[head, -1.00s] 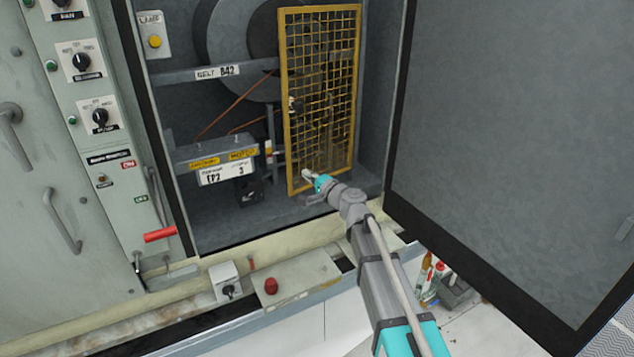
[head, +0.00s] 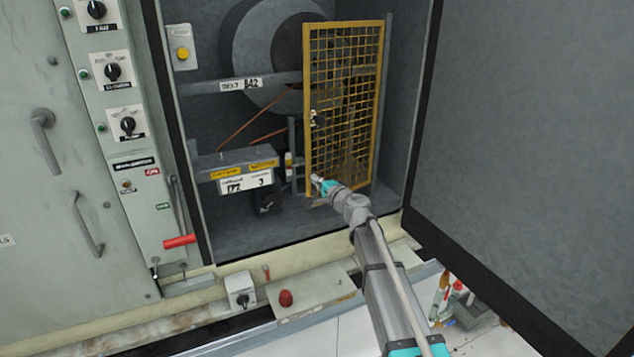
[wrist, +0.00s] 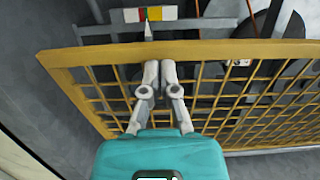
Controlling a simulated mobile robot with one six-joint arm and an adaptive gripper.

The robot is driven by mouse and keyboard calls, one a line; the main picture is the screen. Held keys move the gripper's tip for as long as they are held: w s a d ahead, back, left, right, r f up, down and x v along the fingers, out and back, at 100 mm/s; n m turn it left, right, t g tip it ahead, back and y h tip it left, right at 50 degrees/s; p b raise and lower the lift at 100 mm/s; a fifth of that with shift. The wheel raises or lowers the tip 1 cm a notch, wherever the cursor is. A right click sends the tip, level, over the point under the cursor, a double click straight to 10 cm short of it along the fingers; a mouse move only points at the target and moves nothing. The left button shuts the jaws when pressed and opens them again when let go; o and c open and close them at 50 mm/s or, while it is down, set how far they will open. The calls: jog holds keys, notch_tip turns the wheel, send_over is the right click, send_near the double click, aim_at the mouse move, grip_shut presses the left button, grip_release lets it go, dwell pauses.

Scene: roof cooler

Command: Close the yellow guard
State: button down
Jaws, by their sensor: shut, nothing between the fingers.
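The yellow guard (head: 306,110) is a mesh panel in a yellow frame, standing upright inside the open cabinet. It stands at an angle in front of the right part of the big grey wheel and the belt. A small latch or knob (head: 316,118) shows on its left side. My gripper (head: 317,180) is shut and empty, at the guard's lower left corner. In the wrist view the shut fingertips (wrist: 158,66) overlap the guard's frame bar (wrist: 230,50). I cannot tell whether they touch it.
A large dark door (head: 530,150) stands open on the right. A grey bar with a belt label (head: 240,86) crosses the cabinet left of the guard. A motor box (head: 235,165) sits lower left. A red-handled lever (head: 180,241) and a red knob (head: 285,298) are outside the opening.

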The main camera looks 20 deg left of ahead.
jog(key=x, duration=0.5)
jog(key=shift+w+a+r, duration=0.15)
jog(key=shift+w+a, duration=0.1)
jog(key=shift+w, duration=0.05)
jog(key=s+a+v, duration=0.1)
jog(key=s+v, duration=0.1)
jog(key=v, duration=1.2)
jog(key=shift+s+a, duration=0.15)
jog(key=shift+s, duration=0.15)
